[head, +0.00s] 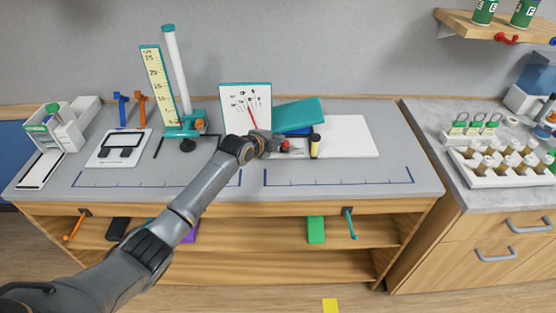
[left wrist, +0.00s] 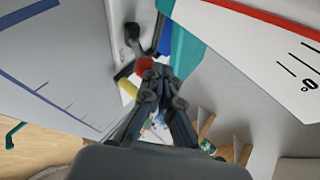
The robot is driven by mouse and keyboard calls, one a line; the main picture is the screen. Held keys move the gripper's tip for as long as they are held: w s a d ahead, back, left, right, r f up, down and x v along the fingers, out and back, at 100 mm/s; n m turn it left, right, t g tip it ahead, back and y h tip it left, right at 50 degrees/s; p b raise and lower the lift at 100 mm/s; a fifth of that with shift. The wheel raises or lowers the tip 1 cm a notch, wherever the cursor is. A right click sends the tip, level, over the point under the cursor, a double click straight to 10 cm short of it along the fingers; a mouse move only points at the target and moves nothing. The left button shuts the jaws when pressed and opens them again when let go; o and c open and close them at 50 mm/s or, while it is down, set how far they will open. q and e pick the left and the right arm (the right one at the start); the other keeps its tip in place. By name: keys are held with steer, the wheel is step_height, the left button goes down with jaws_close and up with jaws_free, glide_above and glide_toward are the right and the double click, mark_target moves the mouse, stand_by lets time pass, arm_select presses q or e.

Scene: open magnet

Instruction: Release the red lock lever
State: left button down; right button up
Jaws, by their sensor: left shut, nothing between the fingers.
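A red rounded knob (left wrist: 144,64) shows in the left wrist view at the end of a grey bar (left wrist: 133,32). It looks like the lock lever, but its mount is partly hidden. In the head view a small red spot (head: 285,144) shows right beside my left gripper (head: 276,144). In the left wrist view the closed fingertips of my left gripper (left wrist: 160,74) are just right of the red knob, very near it. I cannot tell whether they touch. The fingers are together with nothing between them. My right gripper is not in view.
A tall white column (head: 177,70) stands to the left. The front worktop (head: 210,180) is largely clear.

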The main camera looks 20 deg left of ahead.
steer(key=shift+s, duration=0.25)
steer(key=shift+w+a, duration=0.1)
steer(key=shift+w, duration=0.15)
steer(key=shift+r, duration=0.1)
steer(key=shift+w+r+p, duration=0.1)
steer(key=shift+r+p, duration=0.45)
steer(key=shift+p, duration=0.1)
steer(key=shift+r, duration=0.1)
